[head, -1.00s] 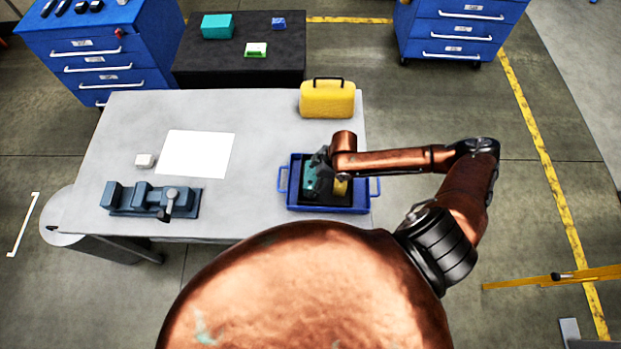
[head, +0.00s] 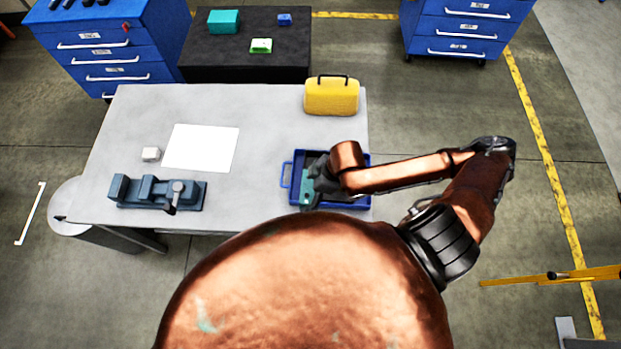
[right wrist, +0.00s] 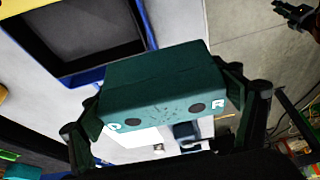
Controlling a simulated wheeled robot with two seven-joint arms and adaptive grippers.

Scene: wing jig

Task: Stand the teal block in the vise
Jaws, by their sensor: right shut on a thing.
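The teal block (head: 305,187) is in my right gripper (head: 316,186), over the left part of the blue tray (head: 287,172). In the right wrist view the teal block (right wrist: 155,88) sits between both fingers of the right gripper (right wrist: 165,108), its near face showing dark round marks and white letters. The tray (right wrist: 95,68) lies beyond it there, so the block looks raised clear of the tray. The blue-grey vise (head: 155,193) stands at the table's left front, nothing seen in its jaws. A dark gripper, apparently my left one (right wrist: 293,13), shows small at the wrist view's top right; its opening is unclear.
A white sheet (head: 200,148) and a small pale block (head: 151,154) lie behind the vise. A yellow case (head: 332,97) stands at the table's back right. The tabletop (head: 240,205) between vise and tray is clear.

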